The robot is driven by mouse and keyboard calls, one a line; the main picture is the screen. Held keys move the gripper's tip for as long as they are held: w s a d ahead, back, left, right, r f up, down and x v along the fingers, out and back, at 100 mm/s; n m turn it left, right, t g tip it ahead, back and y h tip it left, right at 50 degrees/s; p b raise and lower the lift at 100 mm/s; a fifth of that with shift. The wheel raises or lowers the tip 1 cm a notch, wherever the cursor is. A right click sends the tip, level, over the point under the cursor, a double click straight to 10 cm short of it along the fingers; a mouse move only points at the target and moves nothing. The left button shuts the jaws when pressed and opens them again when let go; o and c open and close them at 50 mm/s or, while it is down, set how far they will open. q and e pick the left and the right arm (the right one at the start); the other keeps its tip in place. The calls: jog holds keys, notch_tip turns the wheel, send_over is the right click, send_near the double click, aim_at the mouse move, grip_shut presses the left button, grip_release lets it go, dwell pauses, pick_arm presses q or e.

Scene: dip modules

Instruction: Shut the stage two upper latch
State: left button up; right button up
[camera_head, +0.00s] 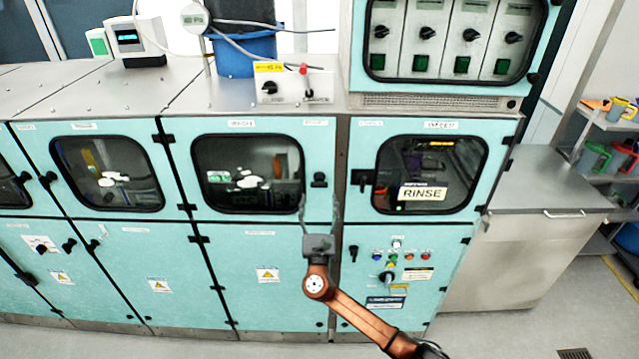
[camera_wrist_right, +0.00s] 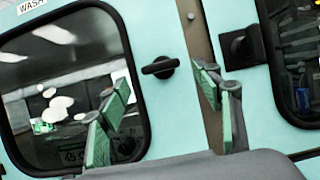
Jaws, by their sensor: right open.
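My right gripper (camera_head: 319,215) is open and empty in front of the seam between two upper cabinet doors. Its spread green-padded fingers also show in the right wrist view (camera_wrist_right: 165,95). A black latch (camera_head: 319,180) sits at the right edge of the upper middle door, just above the fingertips. In the right wrist view this latch (camera_wrist_right: 158,67) has a roughly horizontal handle and lies between and beyond the fingers, apparently untouched. A second black latch (camera_head: 360,180) is on the RINSE door's left edge; it also shows in the right wrist view (camera_wrist_right: 240,47). Which is stage two is not readable.
The upper middle door has a dark window (camera_head: 248,175); the window of the RINSE door (camera_head: 430,175) is to its right. Buttons and a knob (camera_head: 388,278) are on the lower right panel. A control box (camera_head: 290,85) stands on the countertop. The floor in front is free.

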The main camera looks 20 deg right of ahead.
aim_at(319, 183)
jog(key=p+x, duration=0.1)
jog(key=x, duration=0.5)
jog(key=shift+w+d, duration=0.15)
jog(key=shift+w, duration=0.1)
jog(key=shift+c, duration=0.5)
jog(key=c, duration=1.1)
jog(key=shift+o, duration=0.2)
